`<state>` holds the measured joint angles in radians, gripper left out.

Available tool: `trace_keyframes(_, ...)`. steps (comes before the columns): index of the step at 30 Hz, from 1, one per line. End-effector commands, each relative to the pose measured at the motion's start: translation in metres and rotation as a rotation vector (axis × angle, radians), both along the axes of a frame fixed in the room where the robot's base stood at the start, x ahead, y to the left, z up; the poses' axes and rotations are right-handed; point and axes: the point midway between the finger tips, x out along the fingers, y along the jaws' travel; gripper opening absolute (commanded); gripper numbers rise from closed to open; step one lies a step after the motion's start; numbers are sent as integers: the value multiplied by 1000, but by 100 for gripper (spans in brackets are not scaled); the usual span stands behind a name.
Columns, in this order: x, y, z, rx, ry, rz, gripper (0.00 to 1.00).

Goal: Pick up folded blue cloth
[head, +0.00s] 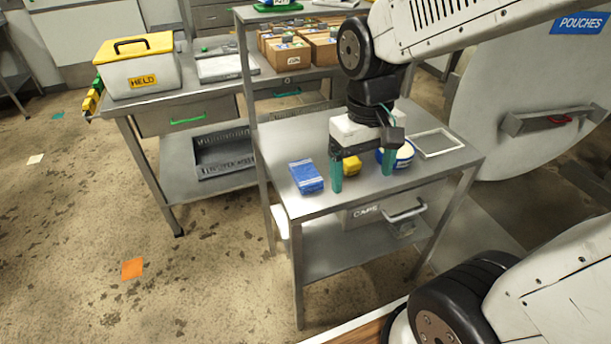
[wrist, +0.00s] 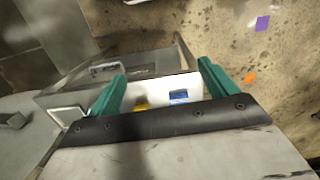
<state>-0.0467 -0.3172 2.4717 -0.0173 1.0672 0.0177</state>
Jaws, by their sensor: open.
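The folded blue cloth (head: 306,176) lies on the left part of a small steel table (head: 310,205), near its left edge. My gripper (head: 362,180) is open and empty, with green fingers pointing down, to the right of the cloth. In the wrist view the gripper (wrist: 160,92) has its two green fingers spread wide, and a small part of the blue cloth (wrist: 179,96) shows between them, the rest hidden by the gripper body.
A yellow item (head: 351,165) sits behind the fingers, and a round blue-and-white container (head: 404,154) and an empty white frame (head: 436,143) stand to the right. A tall post (head: 247,90) rises at the table's left corner. A large round door (head: 520,90) is at right.

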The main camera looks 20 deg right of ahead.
Motion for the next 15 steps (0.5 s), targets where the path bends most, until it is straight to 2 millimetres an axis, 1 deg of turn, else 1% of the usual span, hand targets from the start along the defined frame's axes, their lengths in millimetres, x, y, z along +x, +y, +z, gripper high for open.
trace_keyframes(1, 18, 2, -15, -3, 9, 3, 85)
trace_keyframes(5, 65, 8, -50, -9, -19, 4, 85)
trace_keyframes(6, 79, 11, -62, -9, -33, 4, 85)
trace_keyframes(8, 100, 14, -79, -9, -62, 3, 85)
trace_keyframes(9, 114, 16, -89, -8, -85, 0, 85)
trace_keyframes(11, 133, 19, -101, -6, -124, -2, 85)
trace_keyframes(12, 147, 21, -108, -2, -157, -7, 85)
trace_keyframes(14, 167, 23, -113, 4, -217, -14, 85)
trace_keyframes(15, 179, 24, -109, 9, -262, -18, 85)
